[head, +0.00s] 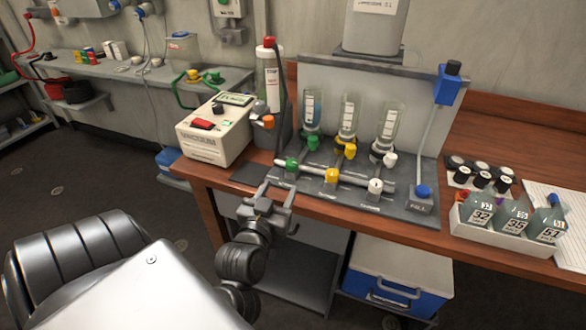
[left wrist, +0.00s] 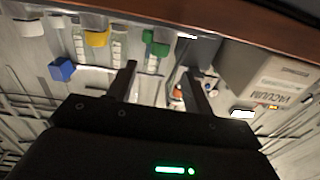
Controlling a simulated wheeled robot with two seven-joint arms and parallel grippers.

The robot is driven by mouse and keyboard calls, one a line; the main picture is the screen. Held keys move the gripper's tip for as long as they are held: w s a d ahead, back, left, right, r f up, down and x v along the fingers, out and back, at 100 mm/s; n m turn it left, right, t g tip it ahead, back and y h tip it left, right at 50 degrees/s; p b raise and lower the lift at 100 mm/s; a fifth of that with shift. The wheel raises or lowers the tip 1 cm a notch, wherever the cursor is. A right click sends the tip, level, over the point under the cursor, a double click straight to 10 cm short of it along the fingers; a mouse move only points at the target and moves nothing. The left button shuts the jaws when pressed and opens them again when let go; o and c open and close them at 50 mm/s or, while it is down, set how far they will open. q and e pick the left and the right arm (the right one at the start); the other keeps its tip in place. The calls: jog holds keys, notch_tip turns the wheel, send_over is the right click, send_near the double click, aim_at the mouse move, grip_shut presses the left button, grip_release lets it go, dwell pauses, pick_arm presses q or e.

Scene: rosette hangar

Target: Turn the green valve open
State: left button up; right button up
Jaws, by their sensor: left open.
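A green valve knob (head: 291,165) sits at the left end of the white pipe on the grey rig, in the row with a yellow knob (head: 332,175) and a white knob (head: 375,186). Another green knob (head: 313,143) is under the left glass tube. My left gripper (head: 278,190) is open and empty, in front of the rig's left front edge, apart from the green valve. In the left wrist view, upside down, a green knob (left wrist: 156,45) lies beyond and between the open fingers (left wrist: 159,68); I cannot tell which green knob it is. My right gripper is not in view.
A cream vacuum box (head: 213,133) stands left of the rig, with a red-capped bottle (head: 269,80) behind it. A white tray (head: 500,237) of numbered bottles is at the right. A blue cooler (head: 396,290) is under the wooden bench (head: 215,182).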

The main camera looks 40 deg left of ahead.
aim_at(290, 168)
pick_arm(q)
jog(key=x, duration=0.9)
jog(key=shift+w, duration=0.25)
jog(key=shift+w+a, duration=0.3)
jog(key=shift+w, duration=0.35)
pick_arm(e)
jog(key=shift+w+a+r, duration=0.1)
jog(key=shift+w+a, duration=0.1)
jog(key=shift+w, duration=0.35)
pick_arm(q)
jog(key=shift+c, duration=0.2)
